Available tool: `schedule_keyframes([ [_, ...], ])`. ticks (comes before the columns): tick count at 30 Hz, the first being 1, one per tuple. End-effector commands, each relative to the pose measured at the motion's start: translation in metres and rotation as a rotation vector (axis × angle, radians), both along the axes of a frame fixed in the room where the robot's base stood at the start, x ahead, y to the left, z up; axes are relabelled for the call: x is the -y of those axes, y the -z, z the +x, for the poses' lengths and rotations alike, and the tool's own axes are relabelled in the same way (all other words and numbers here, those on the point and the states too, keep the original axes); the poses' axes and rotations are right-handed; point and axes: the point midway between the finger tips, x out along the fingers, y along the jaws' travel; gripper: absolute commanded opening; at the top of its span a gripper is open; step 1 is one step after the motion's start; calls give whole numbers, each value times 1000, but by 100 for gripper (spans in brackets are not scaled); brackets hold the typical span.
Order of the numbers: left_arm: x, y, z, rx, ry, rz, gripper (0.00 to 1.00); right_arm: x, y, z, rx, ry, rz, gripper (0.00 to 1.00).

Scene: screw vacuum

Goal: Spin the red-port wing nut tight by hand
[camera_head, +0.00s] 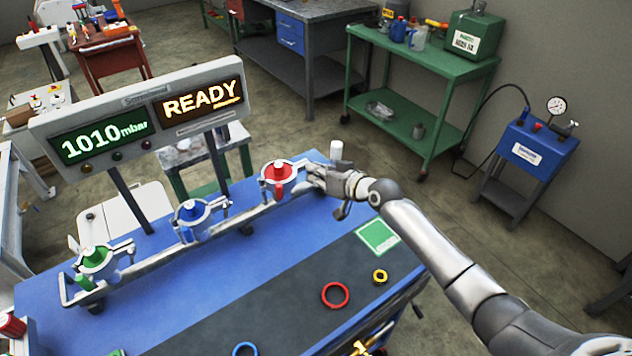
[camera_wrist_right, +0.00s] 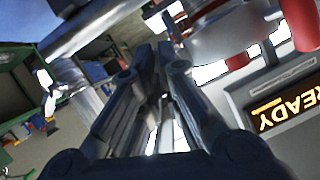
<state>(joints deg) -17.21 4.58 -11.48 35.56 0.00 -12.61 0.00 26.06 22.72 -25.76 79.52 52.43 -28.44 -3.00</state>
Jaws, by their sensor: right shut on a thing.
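The red port (camera_head: 278,172), a red-capped fitting with a pale metal clamp ring, stands at the right end of the rail on the blue bench. My right gripper (camera_head: 316,176) reaches in from the right and is shut at the clamp's right side, on the wing nut, which its fingers hide. In the right wrist view the two fingers (camera_wrist_right: 160,62) come close together, with the clamp ring and red parts (camera_wrist_right: 298,22) of the port just to the right of the fingertips. My left gripper is in neither view.
A blue port (camera_head: 190,211) and a green port (camera_head: 95,257) stand further left on the rail. A display panel (camera_head: 150,110) reading 1010 mbar and READY rises behind.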

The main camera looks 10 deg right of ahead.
Motion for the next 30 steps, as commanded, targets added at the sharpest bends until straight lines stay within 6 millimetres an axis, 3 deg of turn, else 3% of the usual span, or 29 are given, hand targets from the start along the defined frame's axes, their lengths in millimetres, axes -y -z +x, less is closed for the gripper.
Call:
schedule_keyframes([
  [1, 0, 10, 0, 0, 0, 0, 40, 1, 4, 1, -8, 1, 27, 0],
  [9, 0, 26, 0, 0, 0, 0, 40, 1, 2, 1, -54, 0, 138, 0],
  [28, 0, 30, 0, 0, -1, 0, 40, 0, 1, 0, -74, -1, 174, 0],
  [30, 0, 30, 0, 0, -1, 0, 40, 0, 1, 0, -74, -1, 174, 14],
])
